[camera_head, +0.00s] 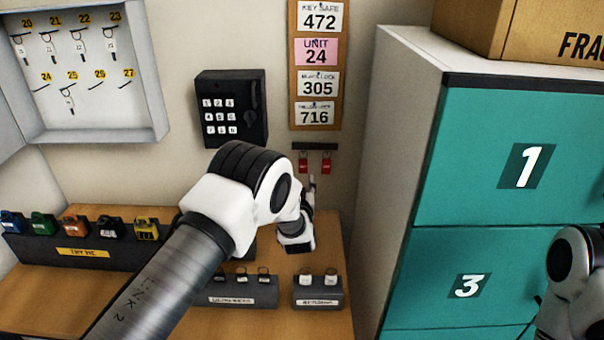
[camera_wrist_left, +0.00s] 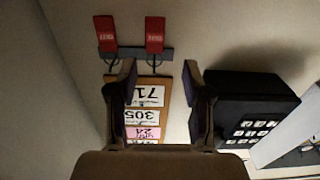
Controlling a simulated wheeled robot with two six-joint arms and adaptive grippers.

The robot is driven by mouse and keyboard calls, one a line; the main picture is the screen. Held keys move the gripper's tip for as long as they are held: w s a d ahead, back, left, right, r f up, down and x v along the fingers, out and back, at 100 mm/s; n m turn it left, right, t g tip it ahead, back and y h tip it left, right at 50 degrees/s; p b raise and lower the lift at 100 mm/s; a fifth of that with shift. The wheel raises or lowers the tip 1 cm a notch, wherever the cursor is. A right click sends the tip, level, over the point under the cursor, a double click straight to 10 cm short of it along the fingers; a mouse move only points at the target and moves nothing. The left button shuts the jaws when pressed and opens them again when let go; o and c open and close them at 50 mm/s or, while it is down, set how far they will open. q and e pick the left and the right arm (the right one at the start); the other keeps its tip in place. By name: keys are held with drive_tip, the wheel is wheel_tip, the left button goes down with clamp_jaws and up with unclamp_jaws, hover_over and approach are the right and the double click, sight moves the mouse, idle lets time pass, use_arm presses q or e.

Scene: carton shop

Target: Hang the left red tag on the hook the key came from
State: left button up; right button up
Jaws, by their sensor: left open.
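Two red tags hang from a small dark rail (camera_head: 315,146) on the wall: the left red tag (camera_head: 303,162) and the right red tag (camera_head: 326,162). The wrist view is upside down, so the left tag (camera_wrist_left: 155,33) shows on the right there. My left gripper (camera_head: 309,190) is just below the tags, open and empty, with its fingers (camera_wrist_left: 161,75) apart from them. The key cabinet (camera_head: 152,104) is open at upper left. Keys hang on several hooks, including 20 and 25; hooks 24, 26 and 27 look bare. My right gripper is out of view.
A black keypad (camera_head: 233,104) is on the wall between cabinet and tags. A number board (camera_head: 318,124) is above the rail. Padlock stands (camera_head: 75,251) and smaller holders (camera_head: 318,296) sit on the wooden counter. Teal lockers (camera_head: 470,180) stand close on the right.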

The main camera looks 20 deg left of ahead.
sight(303, 168)
use_arm(q)
drive_tip(key=w+b, duration=0.1)
drive_tip(key=w, duration=0.1)
drive_tip(key=w+f+b, duration=0.1)
drive_tip(key=w+b, duration=0.1)
drive_tip(key=w+a+b, duration=0.1)
drive_tip(key=w, duration=0.2)
drive_tip(key=shift+a+f+b, duration=0.1)
drive_tip(key=shift+f+b, duration=0.25)
drive_tip(key=shift+w+a+r+b, duration=0.2)
drive_tip(key=shift+w+r+b, duration=0.15)
drive_tip(key=shift+r+b, duration=0.1)
drive_tip(key=shift+w, duration=0.35)
drive_tip(key=shift+s, duration=0.15)
drive_tip(key=c, duration=0.8)
drive_tip(key=shift+r, duration=0.2)
